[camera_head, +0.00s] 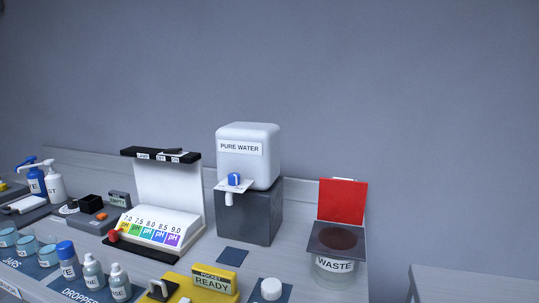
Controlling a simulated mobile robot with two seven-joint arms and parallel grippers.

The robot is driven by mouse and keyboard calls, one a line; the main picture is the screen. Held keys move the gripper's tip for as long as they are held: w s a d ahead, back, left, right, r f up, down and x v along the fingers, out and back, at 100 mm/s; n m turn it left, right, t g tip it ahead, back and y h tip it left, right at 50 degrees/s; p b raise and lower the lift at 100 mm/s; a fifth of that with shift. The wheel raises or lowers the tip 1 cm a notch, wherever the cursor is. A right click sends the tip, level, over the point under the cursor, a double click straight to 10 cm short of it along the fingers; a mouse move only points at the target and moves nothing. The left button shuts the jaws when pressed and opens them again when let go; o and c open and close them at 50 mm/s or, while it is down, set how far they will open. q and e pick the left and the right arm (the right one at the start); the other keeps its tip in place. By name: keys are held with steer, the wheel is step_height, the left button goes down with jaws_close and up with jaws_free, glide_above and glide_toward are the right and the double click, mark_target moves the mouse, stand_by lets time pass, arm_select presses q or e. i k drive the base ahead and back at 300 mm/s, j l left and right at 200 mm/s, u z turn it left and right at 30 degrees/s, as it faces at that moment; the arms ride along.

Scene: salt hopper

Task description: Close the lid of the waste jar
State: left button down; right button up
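The waste jar (335,272) stands at the right end of the bench. It is a clear jar with a "WASTE" label, a dark square top plate and a round opening with something dark reddish-brown showing in it. Its red lid (342,201) stands upright at the back of the plate, so the jar is open. Neither of my grippers is in view.
A water dispenser (247,155) on a dark block (262,215) stands left of the jar. A white-capped container (271,289) and a yellow "READY" holder (205,287) sit in front. A pH chart stand, bottles and jars fill the left. Another surface (470,287) lies right, across a gap.

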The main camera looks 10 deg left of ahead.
mark_target(341, 200)
steer(key=u, duration=0.45)
steer(key=l+u, duration=0.15)
steer(key=u, duration=0.8)
steer(key=l+u, duration=0.15)
steer(key=u, duration=0.3)
steer(key=l+u, duration=0.1)
steer(key=u, duration=0.35)
steer(key=l+u, duration=0.1)
steer(key=u, duration=0.8)
steer(key=l+u, duration=0.1)
steer(key=u, duration=0.35)
steer(key=k+z, duration=0.1)
steer(key=z, duration=0.25)
steer(key=k+l+z, duration=0.1)
steer(key=z, duration=0.75)
steer(key=l+z, duration=0.1)
steer(key=z, duration=0.35)
steer(key=l+z, duration=0.1)
steer(key=z, duration=0.85)
steer(key=l+z, duration=0.1)
steer(key=z, duration=0.4)
